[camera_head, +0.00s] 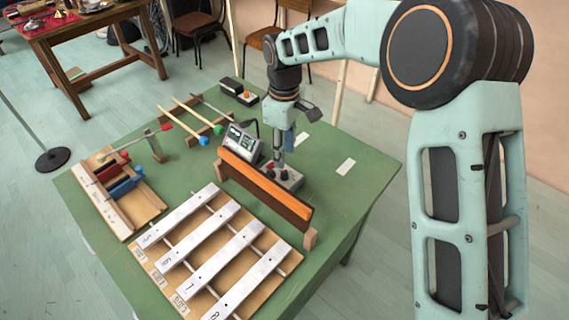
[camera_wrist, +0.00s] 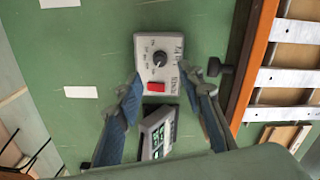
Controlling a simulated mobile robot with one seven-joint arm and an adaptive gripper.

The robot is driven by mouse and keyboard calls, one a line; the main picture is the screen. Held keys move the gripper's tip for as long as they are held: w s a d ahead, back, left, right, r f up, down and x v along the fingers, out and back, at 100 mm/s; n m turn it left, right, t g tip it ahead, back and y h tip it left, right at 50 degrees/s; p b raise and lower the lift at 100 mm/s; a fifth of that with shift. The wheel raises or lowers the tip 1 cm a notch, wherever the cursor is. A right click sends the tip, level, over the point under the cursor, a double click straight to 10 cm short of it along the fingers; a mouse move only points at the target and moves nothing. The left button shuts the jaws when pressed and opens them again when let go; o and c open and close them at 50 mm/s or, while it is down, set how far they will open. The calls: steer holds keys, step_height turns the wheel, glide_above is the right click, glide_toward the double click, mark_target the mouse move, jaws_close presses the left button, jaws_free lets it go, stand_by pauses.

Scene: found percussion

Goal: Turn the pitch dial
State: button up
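A small grey control box (camera_wrist: 158,62) with printed lettering lies on the green table in the wrist view. It carries a round black pitch dial (camera_wrist: 160,59) and a red switch (camera_wrist: 157,88). The box also shows in the head view (camera_head: 290,181), behind the wooden rail, partly hidden by my gripper. My gripper (camera_wrist: 169,86) is open and empty, pointing down over the box. Its two blue-grey fingers stand apart on either side of the box's near end in the wrist view. I cannot tell their exact height above the dial.
A display unit (camera_head: 243,141) with a lit green screen stands left of the box. An orange-brown wooden rail (camera_head: 265,188) runs close beside it. Metal bars (camera_head: 205,250), mallets (camera_head: 184,125) and a wooden clapper frame (camera_head: 118,190) fill the table's left and front.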

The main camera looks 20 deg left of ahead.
steer(key=shift+r, duration=2.4)
